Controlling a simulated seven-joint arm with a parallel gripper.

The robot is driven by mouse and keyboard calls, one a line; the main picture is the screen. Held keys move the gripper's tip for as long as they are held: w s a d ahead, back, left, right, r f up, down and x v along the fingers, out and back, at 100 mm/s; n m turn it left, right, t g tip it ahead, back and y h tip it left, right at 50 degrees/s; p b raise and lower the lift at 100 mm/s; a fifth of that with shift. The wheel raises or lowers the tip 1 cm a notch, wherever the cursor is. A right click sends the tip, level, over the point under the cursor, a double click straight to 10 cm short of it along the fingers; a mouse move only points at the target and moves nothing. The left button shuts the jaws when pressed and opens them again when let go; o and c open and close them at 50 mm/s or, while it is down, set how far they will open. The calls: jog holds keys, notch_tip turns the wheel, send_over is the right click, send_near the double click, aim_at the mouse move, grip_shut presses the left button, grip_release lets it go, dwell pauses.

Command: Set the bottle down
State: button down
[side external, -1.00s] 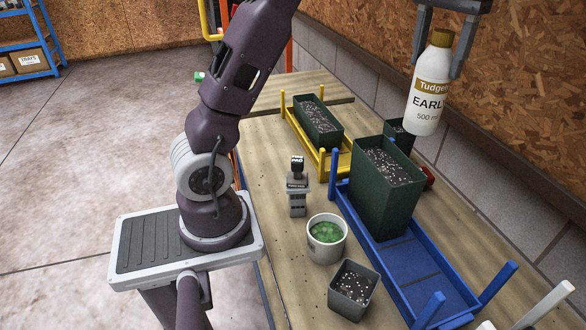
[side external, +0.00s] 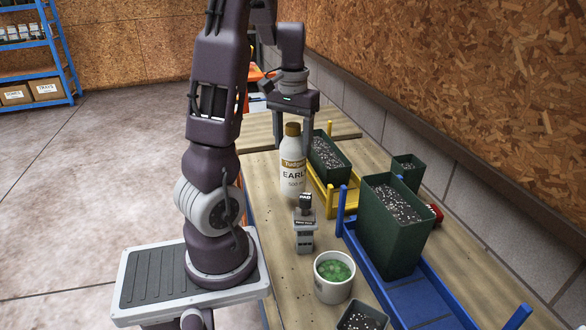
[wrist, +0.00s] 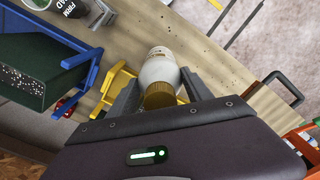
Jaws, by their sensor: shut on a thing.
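The bottle (side external: 293,170) is white with a brown-gold cap and a label reading "EARL". In the side view it is upright, low over or on the wooden bench, left of the yellow rack and behind the small grey stamp-like device. My gripper (side external: 294,135) is shut on the bottle near its neck from above. In the wrist view the bottle (wrist: 159,68) sits between the two fingers (wrist: 158,90), cap toward the camera. I cannot tell whether its base touches the bench.
The yellow rack (side external: 327,201) holds a green planter (side external: 329,160) close to the bottle's right. The stamp-like device (side external: 304,228), a white cup of green bits (side external: 333,277) and a blue rack (side external: 411,294) with a tall green planter (side external: 393,228) stand nearer. Bare bench (side external: 268,222) lies left.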

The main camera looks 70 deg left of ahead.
aim_at(295, 126)
notch_tip(295, 126, down, 4)
jog(key=shift+f, duration=0.25)
jog(key=shift+c, duration=2.2)
grip_release()
jog(key=r, duration=1.2)
jog(key=shift+w+d+r, duration=0.15)
jog(key=shift+w+d, duration=0.05)
jog(key=shift+d, duration=0.1)
jog(key=w+d+r+m+t, duration=0.2)
jog(key=d+m, duration=0.1)
jog(key=d, duration=0.8)
jog(key=s+d+f+m+t, duration=0.1)
jog(key=s+d+m+t, duration=0.2)
jog(key=d, duration=1.3)
jog(key=s+m, duration=0.3)
jog(key=s, duration=0.1)
jog(key=shift+s+d+f+t, duration=0.2)
jog(key=shift+s+d+t, duration=0.1)
jog(key=shift+s, duration=0.05)
